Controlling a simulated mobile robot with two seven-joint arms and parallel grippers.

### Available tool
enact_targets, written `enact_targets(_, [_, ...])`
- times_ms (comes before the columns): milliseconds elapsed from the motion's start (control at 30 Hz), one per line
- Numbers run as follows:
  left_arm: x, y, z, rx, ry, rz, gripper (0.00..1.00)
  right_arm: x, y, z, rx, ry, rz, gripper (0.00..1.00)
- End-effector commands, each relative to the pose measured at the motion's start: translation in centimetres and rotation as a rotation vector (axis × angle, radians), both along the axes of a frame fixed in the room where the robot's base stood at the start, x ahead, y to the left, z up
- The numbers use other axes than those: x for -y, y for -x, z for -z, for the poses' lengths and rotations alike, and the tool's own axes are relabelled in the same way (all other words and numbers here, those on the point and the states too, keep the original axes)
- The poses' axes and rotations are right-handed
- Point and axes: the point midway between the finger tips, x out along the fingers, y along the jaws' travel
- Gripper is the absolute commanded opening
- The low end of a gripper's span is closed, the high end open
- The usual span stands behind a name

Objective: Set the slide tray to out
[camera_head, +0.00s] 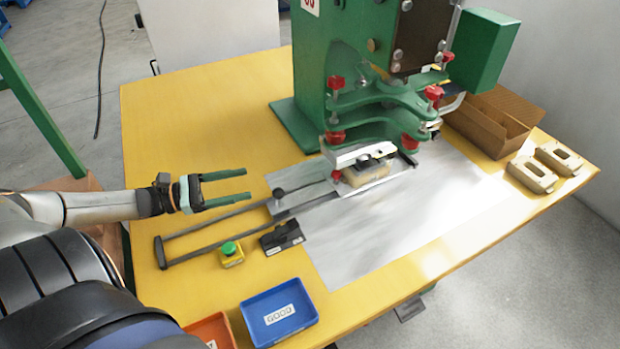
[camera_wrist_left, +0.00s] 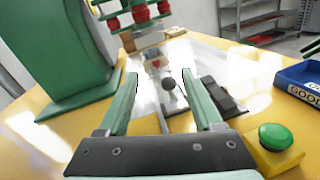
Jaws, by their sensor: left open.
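The slide tray (camera_head: 372,184) is a pale fixture with a part on it, under the green press head at the inner end of two dark rails (camera_head: 215,242). A dark round knob (camera_head: 278,193) on a thin rod sticks out toward the left from it. My left gripper (camera_head: 247,184) is open and empty, its green fingers pointing right, a little short of the knob. In the left wrist view the knob (camera_wrist_left: 169,84) shows between and beyond the open fingertips. My right gripper is not in view.
The green press (camera_head: 312,75) stands behind the rails. A green button on a yellow box (camera_head: 231,254), a black block (camera_head: 282,238) and a blue GOOD bin (camera_head: 278,312) lie in front. A cardboard box (camera_head: 490,120) and two beige parts (camera_head: 531,174) are at right.

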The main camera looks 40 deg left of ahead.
Motion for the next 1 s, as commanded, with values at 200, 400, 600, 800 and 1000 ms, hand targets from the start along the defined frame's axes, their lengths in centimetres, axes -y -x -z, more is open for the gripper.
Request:
enact_targets(200, [0.0,0.0,5.0,0.000,0.000,0.000,0.67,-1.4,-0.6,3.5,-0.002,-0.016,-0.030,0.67])
enact_targets(400, [0.2,-0.2,5.8,0.002,0.000,0.001,0.67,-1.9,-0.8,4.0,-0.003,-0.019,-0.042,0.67])
enact_targets(600, [1.8,-2.2,5.7,0.006,0.002,0.003,0.67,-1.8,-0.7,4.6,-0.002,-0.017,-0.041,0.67])
enact_targets(800, [3.9,-4.9,5.7,0.006,0.003,0.002,0.67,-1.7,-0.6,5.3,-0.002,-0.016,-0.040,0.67])
enact_targets(1000, [5.9,-7.3,5.7,0.005,0.001,0.002,0.67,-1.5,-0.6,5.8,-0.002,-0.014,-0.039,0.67])
